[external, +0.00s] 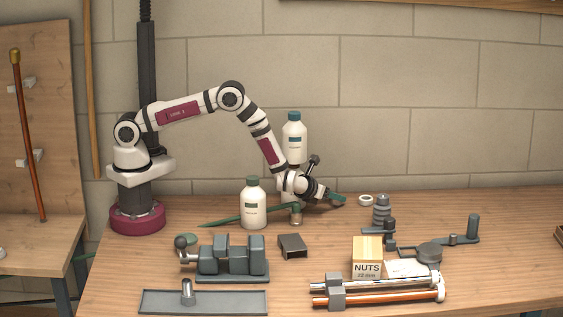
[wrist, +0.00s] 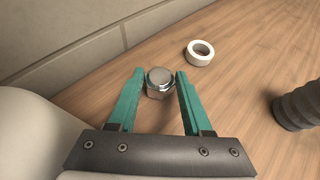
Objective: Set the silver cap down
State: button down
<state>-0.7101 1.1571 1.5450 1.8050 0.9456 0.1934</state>
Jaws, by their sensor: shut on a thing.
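The silver cap (wrist: 158,84) sits between the teal fingertips of my gripper (wrist: 158,78) in the wrist view. It is a short, shiny metal piece with a round top. My gripper is shut on it. In the external view my gripper (external: 337,199) is low over the back middle of the table, and I cannot make out the cap there. I cannot tell whether the cap's underside touches the wood.
A white ring (external: 366,199) lies just beyond my gripper, with a dark ribbed piece (external: 381,211) to the right. White bottles (external: 253,207) stand left. A vise (external: 232,258), a tray (external: 155,302), a nuts box (external: 366,258) and pipes (external: 390,295) fill the front.

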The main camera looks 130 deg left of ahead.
jog(key=shift+f, duration=0.1)
jog(key=shift+c, duration=1.6)
grip_release()
jog(key=shift+d+r, duration=0.2)
jog(key=v, duration=1.1)
jog(key=shift+d+r, duration=0.25)
jog(key=shift+d, duration=0.1)
